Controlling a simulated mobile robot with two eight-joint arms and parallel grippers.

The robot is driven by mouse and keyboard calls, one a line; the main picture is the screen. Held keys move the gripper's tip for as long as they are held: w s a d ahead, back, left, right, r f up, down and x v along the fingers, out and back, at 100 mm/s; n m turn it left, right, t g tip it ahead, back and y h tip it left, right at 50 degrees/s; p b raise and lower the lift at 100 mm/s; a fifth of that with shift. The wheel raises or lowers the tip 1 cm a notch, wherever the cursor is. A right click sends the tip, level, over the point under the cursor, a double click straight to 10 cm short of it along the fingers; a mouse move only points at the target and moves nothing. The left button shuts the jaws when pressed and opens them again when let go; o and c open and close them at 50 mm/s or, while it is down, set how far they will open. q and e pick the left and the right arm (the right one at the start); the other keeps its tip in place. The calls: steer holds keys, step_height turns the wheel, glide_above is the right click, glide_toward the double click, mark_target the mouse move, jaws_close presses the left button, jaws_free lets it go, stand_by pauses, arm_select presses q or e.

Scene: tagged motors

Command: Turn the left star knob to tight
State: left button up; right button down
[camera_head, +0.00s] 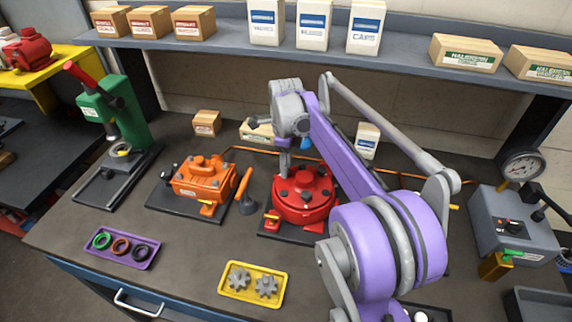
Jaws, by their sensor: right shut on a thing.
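A round red housing (301,207) stands on a dark base plate in the middle of the bench, with several dark knobs on its top. My right gripper (284,167), at the end of the purple arm, points down onto the left back part of this housing. It is shut on a knob there, which I take to be the left star knob; the fingers hide it. I cannot read any tight mark or the knob's angle. My left gripper is not in view.
An orange motor (202,178) with a funnel-like part stands left of the red housing. A yellow tray (249,296) with gears and a purple tray (124,264) with rings lie in front. A grey gauge box (497,226) is at right. A shelf with boxes runs above.

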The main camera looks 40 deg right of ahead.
steer(key=shift+r, duration=0.1)
steer(key=c, duration=0.8)
jaws_free()
steer(key=shift+a, duration=0.1)
steer(key=shift+c, duration=0.2)
step_height(320, 180, up, 11)
steer(key=shift+p, duration=0.35)
